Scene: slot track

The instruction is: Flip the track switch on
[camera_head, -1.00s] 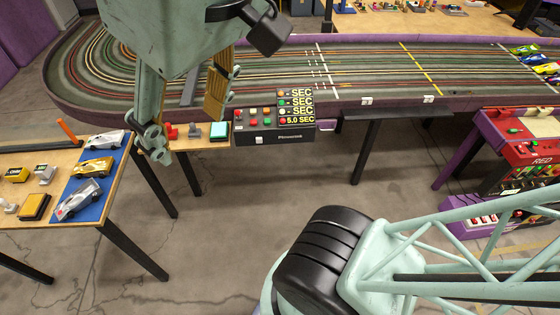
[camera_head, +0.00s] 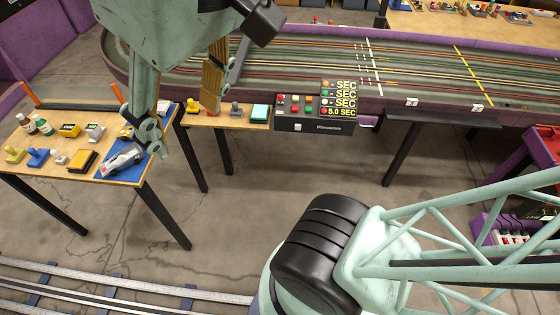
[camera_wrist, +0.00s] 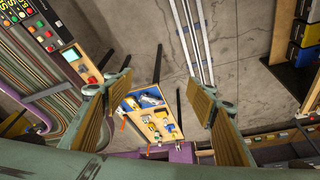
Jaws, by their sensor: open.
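The black control box (camera_head: 316,112) with coloured buttons, a lit time display and a small white switch (camera_head: 298,127) on its front stands at the near edge of the slot track (camera_head: 310,62). In the wrist view the control box (camera_wrist: 38,22) is at the top left corner. I cannot tell which control is the track switch. My gripper (camera_head: 182,126) is open and empty, with its fingers apart, left of the control box in the head view. It also shows in the wrist view (camera_wrist: 160,84), with nothing between the pads close by.
A wooden table (camera_head: 128,178) at left carries a silver car (camera_head: 124,159) and stamps. Floor rails (camera_head: 120,287) run at lower left.

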